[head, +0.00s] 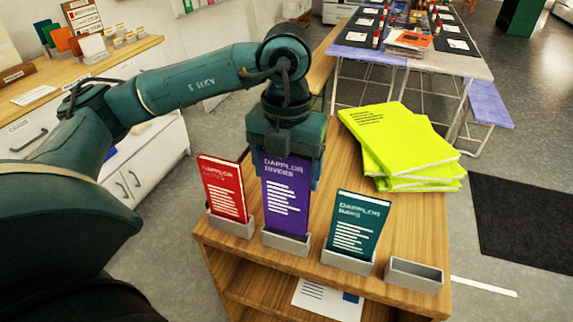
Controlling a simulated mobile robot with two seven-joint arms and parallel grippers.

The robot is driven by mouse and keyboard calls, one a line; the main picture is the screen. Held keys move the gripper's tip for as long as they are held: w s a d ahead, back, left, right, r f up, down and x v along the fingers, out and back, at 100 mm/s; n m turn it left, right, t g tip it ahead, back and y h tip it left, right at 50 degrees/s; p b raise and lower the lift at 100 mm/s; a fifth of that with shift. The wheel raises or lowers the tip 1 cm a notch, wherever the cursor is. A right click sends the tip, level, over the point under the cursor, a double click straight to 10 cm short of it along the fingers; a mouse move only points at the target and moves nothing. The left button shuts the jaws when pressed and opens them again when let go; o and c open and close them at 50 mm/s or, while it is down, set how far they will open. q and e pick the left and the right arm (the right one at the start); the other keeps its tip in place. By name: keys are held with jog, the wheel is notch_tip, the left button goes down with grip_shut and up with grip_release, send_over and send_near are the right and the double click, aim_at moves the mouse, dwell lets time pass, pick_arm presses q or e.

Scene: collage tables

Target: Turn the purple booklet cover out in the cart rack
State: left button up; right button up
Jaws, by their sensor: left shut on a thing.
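The purple booklet (285,196) stands upright in a grey holder (285,242) on the wooden cart (415,233). Its face with the title and white lines is toward me. My left gripper (286,152) comes down from above and is shut on the top edge of the purple booklet. The lower edge of the booklet is in or right at the holder slot; I cannot tell how deep. My right gripper is not in view.
A red booklet (224,188) stands left and a teal booklet (357,224) right, each in a grey holder. An empty holder (414,275) is at the far right. Lime booklets (400,142) are stacked behind. A white sheet (327,299) lies on the shelf below.

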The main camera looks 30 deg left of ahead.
aim_at(287, 191)
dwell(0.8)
pick_arm(q)
jog(key=shift+f, duration=0.1)
dwell(0.3)
jog(key=shift+f+b, duration=0.35)
jog(key=shift+b, duration=0.25)
jog(key=shift+f+b, duration=0.8)
jog(key=shift+f, duration=0.1)
jog(key=shift+f+b, duration=1.2)
jog(key=shift+f, duration=0.1)
jog(key=o, duration=1.3)
